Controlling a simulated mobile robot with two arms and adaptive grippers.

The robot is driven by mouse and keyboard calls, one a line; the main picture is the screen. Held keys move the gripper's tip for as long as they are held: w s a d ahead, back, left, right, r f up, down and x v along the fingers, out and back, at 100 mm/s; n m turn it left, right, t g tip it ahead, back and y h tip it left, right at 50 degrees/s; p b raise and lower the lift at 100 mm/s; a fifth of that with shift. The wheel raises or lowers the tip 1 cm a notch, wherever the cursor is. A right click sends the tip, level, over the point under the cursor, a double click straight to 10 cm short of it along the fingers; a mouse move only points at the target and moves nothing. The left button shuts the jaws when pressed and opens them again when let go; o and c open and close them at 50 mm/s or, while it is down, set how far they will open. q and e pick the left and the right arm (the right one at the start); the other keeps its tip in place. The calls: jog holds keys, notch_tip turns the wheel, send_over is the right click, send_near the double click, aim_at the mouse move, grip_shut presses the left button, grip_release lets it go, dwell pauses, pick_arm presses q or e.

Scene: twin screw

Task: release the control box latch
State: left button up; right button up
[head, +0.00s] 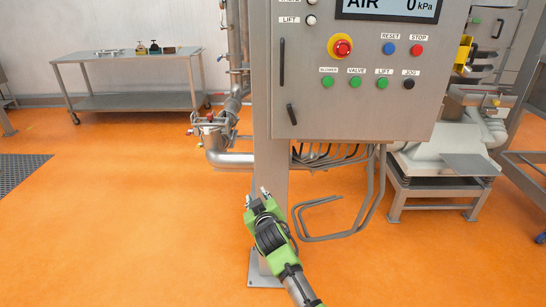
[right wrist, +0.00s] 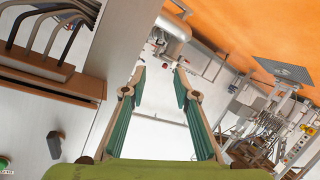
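The grey control box (head: 310,110) is on a post in the middle of the head view. A short, tilted black latch lever (head: 291,114) sits at the lower left of its front. A longer upright black handle (head: 282,61) is above it. My right gripper (head: 257,192) is below the box, in front of the post, apart from the latch. In the right wrist view its two fingers (right wrist: 160,90) are spread with nothing between them. The box (right wrist: 90,88) fills the left there, with the dark lever (right wrist: 57,145) on its face. My left gripper is not in view.
Bent grey cables (head: 345,205) hang under the box, right of my right gripper. The post (head: 270,165) stands behind the gripper. Steel pipes (head: 225,140) run left of the post. A steel table (head: 130,102) stands at the back left. The orange floor at left is mostly clear.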

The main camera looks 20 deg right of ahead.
jog(key=s+d+r+m+t+h+p, duration=0.1)
jog(key=s+d+r+h+p, duration=0.15)
jog(key=r, duration=1.05)
jog(key=m+t+h+p, duration=0.1)
jog(key=m+h+p, duration=0.1)
jog(key=m+p, duration=0.1)
send_near(292, 117)
jog(key=p+x, duration=0.2)
jog(key=x, duration=0.6)
jog(key=shift+w+d, duration=0.1)
jog(key=shift+w, duration=0.15)
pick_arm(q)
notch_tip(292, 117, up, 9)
pick_arm(e)
grip_shut()
